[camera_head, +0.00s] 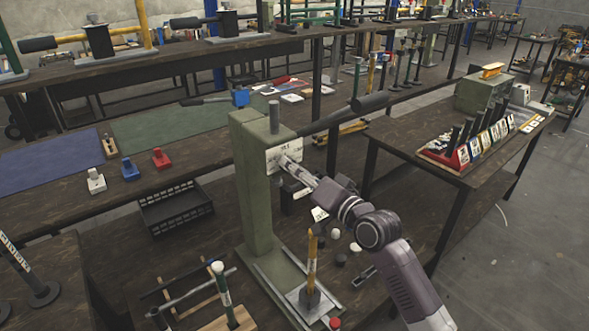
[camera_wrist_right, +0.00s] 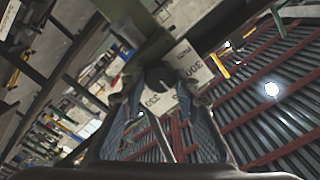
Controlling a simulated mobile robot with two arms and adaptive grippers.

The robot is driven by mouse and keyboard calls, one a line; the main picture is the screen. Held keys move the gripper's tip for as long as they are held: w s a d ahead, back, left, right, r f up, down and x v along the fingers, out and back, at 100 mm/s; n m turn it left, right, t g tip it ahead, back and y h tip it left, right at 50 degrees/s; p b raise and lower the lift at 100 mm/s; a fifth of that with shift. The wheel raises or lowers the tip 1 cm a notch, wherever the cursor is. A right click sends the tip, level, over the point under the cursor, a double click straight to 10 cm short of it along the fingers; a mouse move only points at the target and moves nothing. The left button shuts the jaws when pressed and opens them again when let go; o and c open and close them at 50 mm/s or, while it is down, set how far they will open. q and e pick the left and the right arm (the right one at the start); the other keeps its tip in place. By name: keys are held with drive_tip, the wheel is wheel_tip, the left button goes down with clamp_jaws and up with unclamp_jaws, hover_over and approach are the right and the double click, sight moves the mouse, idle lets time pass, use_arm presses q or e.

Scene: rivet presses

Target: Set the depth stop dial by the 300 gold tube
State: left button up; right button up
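The green press (camera_head: 255,180) stands on the near bench, with a white label plate (camera_head: 285,156) on its head. In the wrist view the plate (camera_wrist_right: 188,65) reads 300 on one part. A dark round dial knob (camera_wrist_right: 158,75) sits in front of the plate. My right gripper (camera_head: 289,166) is at the plate. In the wrist view its fingers (camera_wrist_right: 156,95) are spread on either side of the knob, with gaps visible. The head view hides the knob behind the gripper. A gold tube (camera_head: 312,258) stands upright on the press base. My left gripper is not in view.
The press lever (camera_head: 345,115) reaches up and right above my right arm. Small round pieces (camera_head: 335,234) lie beside the press base. A green-and-white tube (camera_head: 221,285) stands at the front. A rack of labelled holders (camera_head: 485,142) is on the right bench.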

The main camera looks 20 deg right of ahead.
drive_tip(key=c, duration=0.4)
drive_tip(key=shift+n, duration=0.4)
drive_tip(key=shift+a+n+p, duration=0.1)
drive_tip(key=shift+n+p, duration=1.5)
drive_tip(key=shift+n, duration=3.8)
